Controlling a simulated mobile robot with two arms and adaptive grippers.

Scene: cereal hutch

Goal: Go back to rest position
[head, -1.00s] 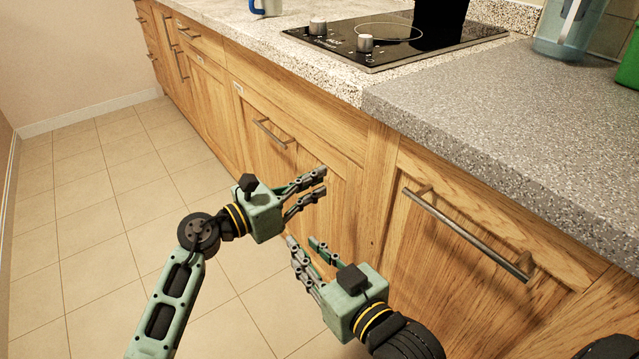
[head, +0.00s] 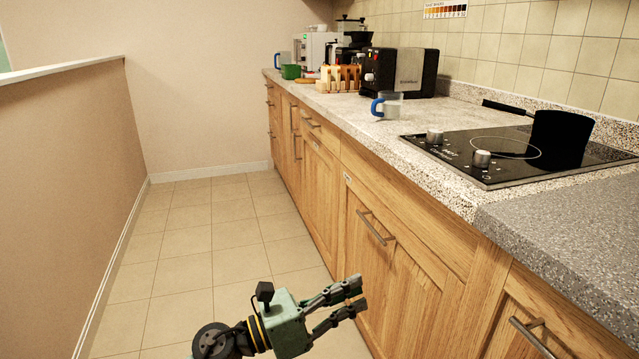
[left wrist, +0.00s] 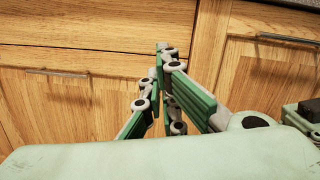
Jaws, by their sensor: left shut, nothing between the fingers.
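My left gripper (head: 358,295) is low in the head view, in front of the wooden cabinet doors and above the tiled floor. Its fingers are shut with nothing between them. In the left wrist view its green and grey fingers (left wrist: 164,52) come together in front of the cabinet fronts. My right gripper is out of the head view. A small green and dark piece shows at the right edge of the left wrist view, but I cannot tell which part it is.
Cabinet handles (head: 376,229) stick out towards the aisle. The tiled floor (head: 205,240) is clear, with a low wall (head: 60,180) on the left.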

